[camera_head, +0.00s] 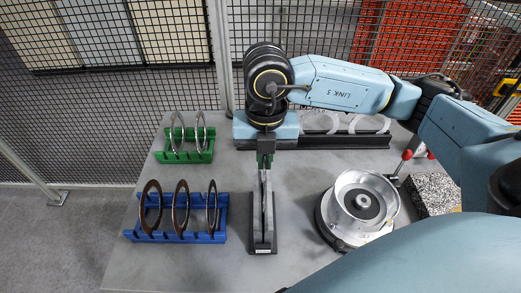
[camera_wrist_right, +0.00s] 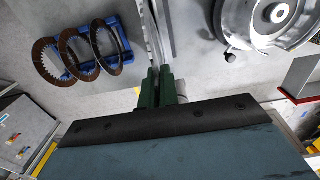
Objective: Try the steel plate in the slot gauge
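The slot gauge (camera_head: 263,246) stands near the table's middle, a dark base with narrow upright walls. My right gripper (camera_head: 265,160) is directly above it, pointing down. Its green fingers (camera_wrist_right: 160,88) are close together in the wrist view, on a thin grey edge. This looks like the steel plate (camera_wrist_right: 154,38), seen edge-on and in line with the gauge. How deep it sits in the slot is hidden. Two more steel rings stand in the green rack (camera_head: 184,156) at the back left. My left gripper is not in view.
A blue rack (camera_head: 176,237) with three brown rings is left of the gauge. A round metal housing (camera_head: 361,205) is to its right. A dark rack (camera_head: 345,141) with pale rings is behind. Mesh fence (camera_head: 110,120) borders the back. Bare table lies between the racks and gauge.

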